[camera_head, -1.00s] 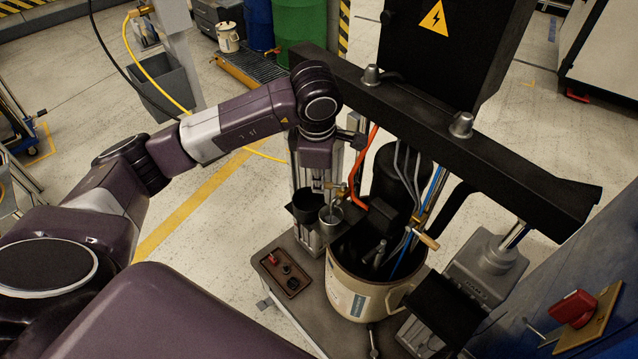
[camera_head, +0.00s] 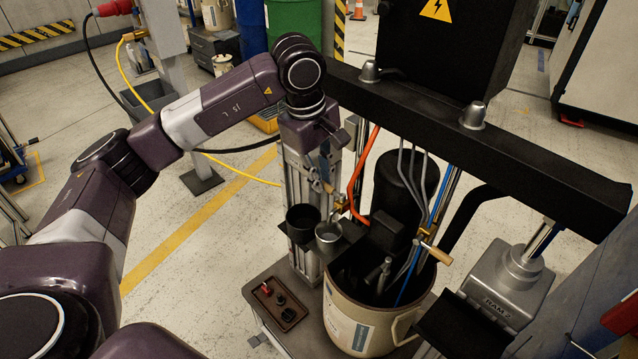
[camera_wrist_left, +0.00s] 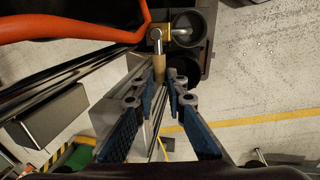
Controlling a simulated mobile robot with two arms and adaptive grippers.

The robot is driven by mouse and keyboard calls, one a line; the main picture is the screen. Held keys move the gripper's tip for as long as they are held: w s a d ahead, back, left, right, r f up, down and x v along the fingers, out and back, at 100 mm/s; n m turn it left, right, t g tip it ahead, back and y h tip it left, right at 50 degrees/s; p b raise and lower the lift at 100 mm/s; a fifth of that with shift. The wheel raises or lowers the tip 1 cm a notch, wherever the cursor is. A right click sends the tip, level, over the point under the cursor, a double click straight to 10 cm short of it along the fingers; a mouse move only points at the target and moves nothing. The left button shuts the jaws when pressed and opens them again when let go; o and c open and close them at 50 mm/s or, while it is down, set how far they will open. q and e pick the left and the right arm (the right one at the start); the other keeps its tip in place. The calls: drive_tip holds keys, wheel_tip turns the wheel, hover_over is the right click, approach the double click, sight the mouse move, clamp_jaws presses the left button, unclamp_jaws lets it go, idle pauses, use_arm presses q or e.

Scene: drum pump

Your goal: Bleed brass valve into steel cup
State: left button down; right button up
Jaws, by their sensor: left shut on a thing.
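The brass valve (camera_head: 341,204) sits at the lower end of the orange hose on the pump. In the left wrist view its brass body (camera_wrist_left: 156,38) carries a metal lever with a tan grip (camera_wrist_left: 172,75). My left gripper (camera_head: 328,186) points down beside the valve, above the cups. In the left wrist view its blue-padded fingers (camera_wrist_left: 173,95) are shut on the tan grip. The steel cup (camera_head: 328,236) stands upright below the valve, beside a black cup (camera_head: 302,222). Its contents cannot be made out. My right gripper is not in view.
A beige drum (camera_head: 350,318) with hoses stands right of the cups. A small tray (camera_head: 280,304) with dark parts lies on the cart. The black crossbeam (camera_head: 440,135) runs close behind my left wrist. Open floor lies to the left.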

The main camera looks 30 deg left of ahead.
use_arm(q)
drive_tip(key=shift+w+r, duration=0.2)
idle(0.4)
drive_tip(key=c, duration=2)
unclamp_jaws()
drive_tip(key=shift+f, duration=0.1)
drive_tip(key=shift+o, duration=0.2)
drive_tip(key=shift+s, duration=0.1)
wheel_tip(320, 180, up, 12)
drive_tip(key=s, duration=0.2)
drive_tip(key=shift+a, duration=0.35)
drive_tip(key=shift+s+f, duration=0.1)
drive_tip(key=shift+f, duration=0.1)
